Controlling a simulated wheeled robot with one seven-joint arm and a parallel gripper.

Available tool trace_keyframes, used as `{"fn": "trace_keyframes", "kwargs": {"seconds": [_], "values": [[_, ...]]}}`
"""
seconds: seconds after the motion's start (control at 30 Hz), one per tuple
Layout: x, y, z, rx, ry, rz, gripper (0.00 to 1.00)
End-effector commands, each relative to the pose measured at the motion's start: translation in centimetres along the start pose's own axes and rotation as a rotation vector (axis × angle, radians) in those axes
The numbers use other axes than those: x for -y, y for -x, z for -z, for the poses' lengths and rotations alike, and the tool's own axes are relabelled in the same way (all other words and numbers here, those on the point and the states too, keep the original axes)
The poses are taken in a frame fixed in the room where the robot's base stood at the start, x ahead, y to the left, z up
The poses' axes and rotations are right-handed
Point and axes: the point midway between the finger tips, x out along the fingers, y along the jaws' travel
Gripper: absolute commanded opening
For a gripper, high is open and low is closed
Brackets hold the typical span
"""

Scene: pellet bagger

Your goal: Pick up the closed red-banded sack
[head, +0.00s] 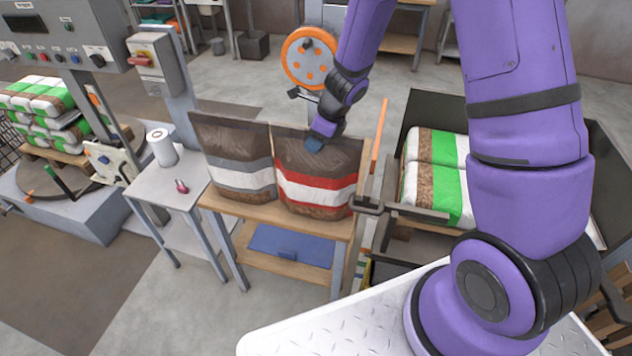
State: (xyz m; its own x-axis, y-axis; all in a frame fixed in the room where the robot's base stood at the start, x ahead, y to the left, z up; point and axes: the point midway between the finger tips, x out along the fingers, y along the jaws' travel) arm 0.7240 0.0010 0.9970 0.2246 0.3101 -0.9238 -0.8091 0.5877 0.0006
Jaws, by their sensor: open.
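The red-banded sack (316,188) stands upright on a wooden-topped table, brown with a red and white band around its middle. Its top edge looks flat and drawn together; whether it is sealed I cannot tell. A similar brown sack with a grey and white band (238,165) stands close beside it on the left.
The table (277,214) has a lower shelf with a blue item (290,245). A side table (150,190) at left holds a white roll (161,147). An orange-rimmed wheel (309,59) stands behind. Green-banded sacks (436,170) lie in a dark bin at right.

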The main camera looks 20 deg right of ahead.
Motion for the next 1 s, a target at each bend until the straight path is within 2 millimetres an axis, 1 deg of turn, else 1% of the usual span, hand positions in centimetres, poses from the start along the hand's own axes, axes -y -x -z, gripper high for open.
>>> {"fn": "trace_keyframes", "kwargs": {"seconds": [0.17,0.2,0.37,0.77,0.87,1.0], "values": [[0.0,0.0,0.0,0.0,0.0,0.0,0.41],[0.0,0.0,0.0,0.0,0.0,0.0,0.37],[0.0,0.0,0.0,0.0,0.0,0.0,0.0],[0.0,0.1,-0.1,0.001,0.001,0.001,0.0],[0.1,0.5,-0.2,0.001,0.002,0.003,0.0],[0.1,1.8,-0.9,0.004,0.005,0.004,0.0]]}}
